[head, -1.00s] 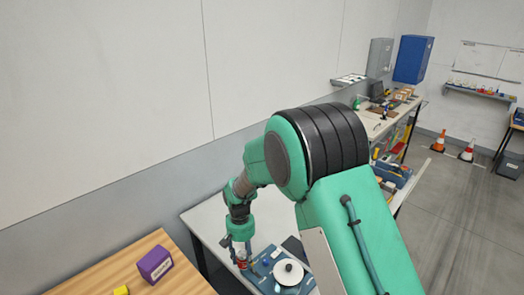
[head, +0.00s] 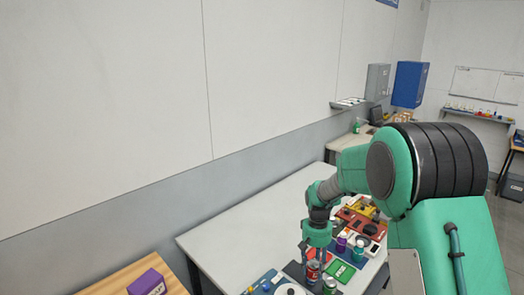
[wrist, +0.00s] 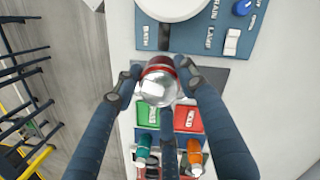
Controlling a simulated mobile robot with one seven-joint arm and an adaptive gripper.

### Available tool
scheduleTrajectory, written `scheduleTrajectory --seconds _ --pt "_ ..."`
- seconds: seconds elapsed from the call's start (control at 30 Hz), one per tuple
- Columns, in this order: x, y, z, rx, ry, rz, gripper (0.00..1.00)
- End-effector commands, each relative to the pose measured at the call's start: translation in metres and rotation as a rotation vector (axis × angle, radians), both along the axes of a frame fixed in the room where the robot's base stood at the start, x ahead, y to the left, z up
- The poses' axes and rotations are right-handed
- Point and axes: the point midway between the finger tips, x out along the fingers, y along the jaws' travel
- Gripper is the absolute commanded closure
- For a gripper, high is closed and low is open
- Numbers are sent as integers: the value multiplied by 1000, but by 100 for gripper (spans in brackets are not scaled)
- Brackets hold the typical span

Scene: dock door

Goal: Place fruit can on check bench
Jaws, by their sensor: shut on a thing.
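The fruit can (wrist: 160,80), red with a silver top, is between the fingers of my gripper (wrist: 158,75) in the wrist view. My gripper is shut on it. In the head view the can (head: 313,270) shows below my gripper (head: 314,262), at the front part of a pale grey bench (head: 250,225) that looks like the check bench. The can looks upright. Whether its base touches the bench is hidden. Green (wrist: 154,117) and red (wrist: 188,118) labelled pads lie just below the can in the wrist view.
A blue panel (wrist: 205,40) with a round white plate and switches lies beside the can. Teal (wrist: 143,147) and orange (wrist: 194,152) bottles stand beyond the pads. A purple box (head: 147,283) sits on a wooden table. The bench's back left is clear.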

Motion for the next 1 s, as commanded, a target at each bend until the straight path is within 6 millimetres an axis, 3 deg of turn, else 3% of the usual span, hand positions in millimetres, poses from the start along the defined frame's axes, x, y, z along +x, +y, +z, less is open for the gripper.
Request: scheduleTrajectory --seconds 0.23,1.0 --pt "-2 -22 0 5 0 -16 90" --pt "-2 -22 1 5 1 -15 90"
